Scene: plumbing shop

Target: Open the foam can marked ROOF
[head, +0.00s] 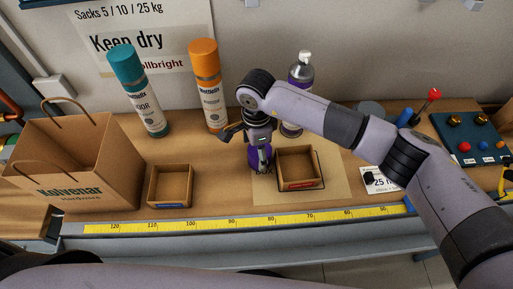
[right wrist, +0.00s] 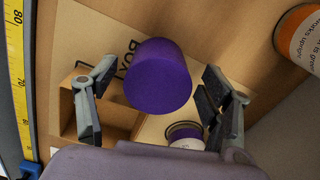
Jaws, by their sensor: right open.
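A purple and grey can (head: 301,75) with a white nozzle on top stands upright at the back, partly behind my right arm; I cannot read its mark. A purple cap (head: 260,158) is on or just above the mat, left of a small open box. My right gripper (head: 250,146) is open over this cap. In the right wrist view the cap (right wrist: 158,75) lies between the spread fingers (right wrist: 160,72), with gaps on both sides. A teal can (head: 140,90), its label ending in "OOR", and an orange can (head: 207,85) stand capped. My left gripper is out of view.
The small open box (head: 314,182) is close to the cap. Another open box (head: 170,203) stands further left, by a paper bag (head: 100,165). A yellow ruler (head: 230,221) runs along the front edge.

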